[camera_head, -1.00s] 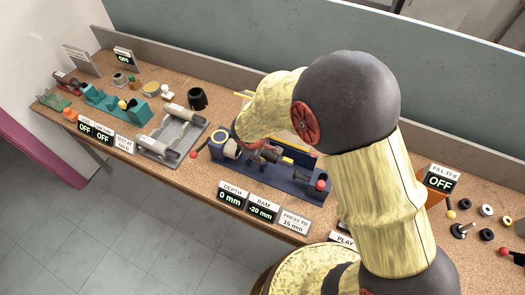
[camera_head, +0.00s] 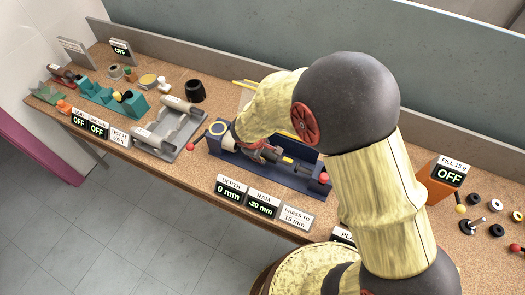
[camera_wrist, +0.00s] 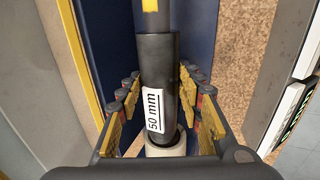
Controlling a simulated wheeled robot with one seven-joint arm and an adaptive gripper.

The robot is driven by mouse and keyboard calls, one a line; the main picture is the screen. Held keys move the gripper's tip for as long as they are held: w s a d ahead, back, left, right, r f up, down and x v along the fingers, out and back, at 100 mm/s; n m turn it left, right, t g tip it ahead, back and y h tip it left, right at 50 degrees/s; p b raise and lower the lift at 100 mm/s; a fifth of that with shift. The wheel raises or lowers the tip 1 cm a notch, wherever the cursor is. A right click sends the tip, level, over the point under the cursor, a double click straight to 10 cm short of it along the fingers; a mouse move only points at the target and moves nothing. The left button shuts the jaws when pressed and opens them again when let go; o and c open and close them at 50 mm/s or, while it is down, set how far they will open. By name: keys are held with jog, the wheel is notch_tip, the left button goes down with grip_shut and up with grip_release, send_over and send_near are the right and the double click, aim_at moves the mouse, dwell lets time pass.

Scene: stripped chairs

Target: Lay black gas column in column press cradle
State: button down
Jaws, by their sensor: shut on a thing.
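The blue column press (camera_head: 218,150) stands on the bench, its long cradle running left to right. My gripper (camera_head: 268,152) is down over the middle of it. In the wrist view, my gripper (camera_wrist: 160,82) has its yellow-padded fingers on both sides of the black gas column (camera_wrist: 157,65), shut on it. The column carries a white "50 mm" label and lies lengthwise between the blue walls (camera_wrist: 200,40). Its near end is at a pale ring (camera_wrist: 165,146). A thinner grey rod with a yellow mark extends beyond its far end. Whether the column rests on the cradle is hidden.
Signs reading DEPTH 0 mm (camera_head: 229,188) and RAM -20 mm (camera_head: 262,204) stand in front of the press. A grey fixture (camera_head: 172,130) is left of it. An orange FILL box (camera_head: 440,185) and small parts are at the right. Red-knobbed levers (camera_head: 324,178) stick out.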

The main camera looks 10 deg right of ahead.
jog(key=shift+f, duration=0.15)
jog(key=c, duration=1.4)
grip_release()
jog(key=o, duration=0.3)
jog(key=shift+s+f, duration=0.1)
jog(key=v, duration=1.2)
